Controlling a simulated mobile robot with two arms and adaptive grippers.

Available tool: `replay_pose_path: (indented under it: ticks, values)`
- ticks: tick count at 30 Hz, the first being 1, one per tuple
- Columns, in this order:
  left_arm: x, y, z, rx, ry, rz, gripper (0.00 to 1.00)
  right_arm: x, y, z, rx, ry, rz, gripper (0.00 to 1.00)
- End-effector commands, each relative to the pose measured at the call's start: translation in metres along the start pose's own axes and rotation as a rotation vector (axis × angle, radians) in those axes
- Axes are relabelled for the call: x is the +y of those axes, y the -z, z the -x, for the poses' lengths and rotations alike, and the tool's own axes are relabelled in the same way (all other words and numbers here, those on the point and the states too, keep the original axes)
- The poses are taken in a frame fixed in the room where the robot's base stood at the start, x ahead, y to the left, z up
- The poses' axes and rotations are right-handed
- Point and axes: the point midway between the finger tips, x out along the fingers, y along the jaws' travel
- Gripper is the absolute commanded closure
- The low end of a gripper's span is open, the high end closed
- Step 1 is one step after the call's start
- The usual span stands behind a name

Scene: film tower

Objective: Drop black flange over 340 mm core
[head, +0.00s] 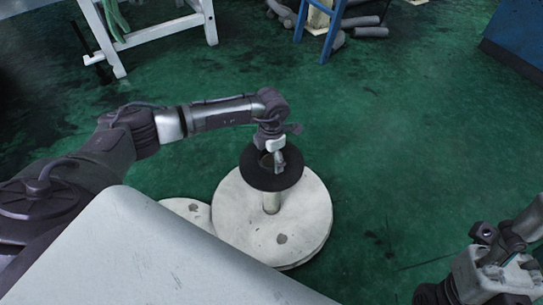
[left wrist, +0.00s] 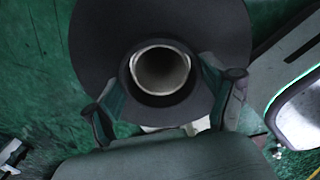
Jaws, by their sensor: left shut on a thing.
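The pale round rim of the core (left wrist: 186,70) shows inside that hole. I cannot tell how far the core passes through.
A white frame (head: 160,32) and a blue stand (head: 333,30) are at the back. Open floor lies to the right.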

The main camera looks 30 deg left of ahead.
Motion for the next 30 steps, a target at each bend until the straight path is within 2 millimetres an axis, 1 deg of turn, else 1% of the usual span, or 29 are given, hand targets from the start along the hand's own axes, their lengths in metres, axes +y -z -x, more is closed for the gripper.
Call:
replay_pose_path:
  ticks: [5, 30]
  values:
    - [0.000, 0.000, -0.003, 0.000, 0.000, 0.000, 0.57, 0.000, 0.003, 0.001, 0.022, 0.001, -0.001, 0.60]
    - [0.000, 0.000, -0.020, 0.000, 0.000, 0.000, 0.57, 0.000, -0.001, 0.015, 0.007, -0.003, -0.001, 0.60]
